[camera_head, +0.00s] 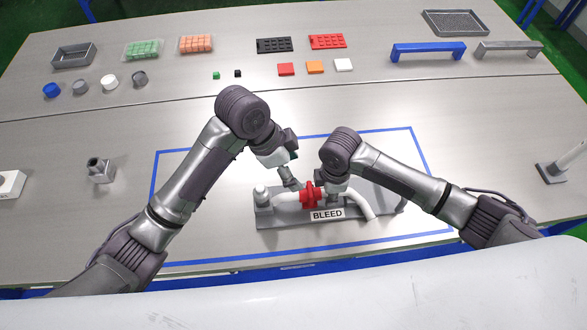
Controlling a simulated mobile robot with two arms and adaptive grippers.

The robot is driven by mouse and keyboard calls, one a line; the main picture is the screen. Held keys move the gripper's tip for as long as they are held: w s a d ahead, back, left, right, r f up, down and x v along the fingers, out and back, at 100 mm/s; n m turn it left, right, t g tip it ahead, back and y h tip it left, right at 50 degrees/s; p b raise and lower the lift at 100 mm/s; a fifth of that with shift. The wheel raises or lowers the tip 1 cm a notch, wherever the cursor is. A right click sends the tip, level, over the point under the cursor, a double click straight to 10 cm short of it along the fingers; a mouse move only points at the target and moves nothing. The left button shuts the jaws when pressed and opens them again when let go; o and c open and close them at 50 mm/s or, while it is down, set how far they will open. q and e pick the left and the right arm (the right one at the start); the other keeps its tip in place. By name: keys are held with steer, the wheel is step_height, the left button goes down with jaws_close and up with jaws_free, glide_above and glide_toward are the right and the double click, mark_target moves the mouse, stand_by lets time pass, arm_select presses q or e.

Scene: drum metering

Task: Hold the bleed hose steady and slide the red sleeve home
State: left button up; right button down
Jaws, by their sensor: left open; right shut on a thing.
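The grey bleed fixture (283,218) with the BLEED label (327,214) sits inside the blue taped outline. The white bleed hose (361,205) runs along it and curves down at the right. The red sleeve (311,195) is around the line near the fixture's middle, left of my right gripper. My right gripper (336,193) is shut on the hose just right of the sleeve; its arm partly hides the grip. My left gripper (291,184) is open, just above and left of the sleeve. Whether it touches anything is unclear. The sleeve's exact seating cannot be told.
A grey fitting (101,170) and a white box (10,184) stand at left. A post on a base (552,172) stands at right. Trays, blocks, caps and blue (428,51) and grey handles line the back. Table around the outline is mostly clear.

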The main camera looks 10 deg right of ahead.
arm_select(q)
steer(key=shift+a+f+n, duration=0.1)
steer(key=shift+a+n, duration=0.05)
steer(key=shift+n, duration=0.85)
steer(key=c, duration=0.5)
steer(key=n, duration=0.4)
steer(key=shift+a+f+h, duration=0.25)
steer(key=shift+h, duration=0.15)
steer(key=c, duration=0.5)
steer(key=n, duration=0.2)
steer(key=shift+a+n, duration=0.2)
steer(key=shift+n, duration=0.2)
jaws_close()
steer(key=n+h, duration=0.4)
steer(key=n, duration=2.3)
glide_toward(307, 190)
steer(key=v, duration=0.3)
steer(key=shift+a+r, duration=0.2)
steer(key=shift+r, duration=0.1)
steer(key=x, duration=1)
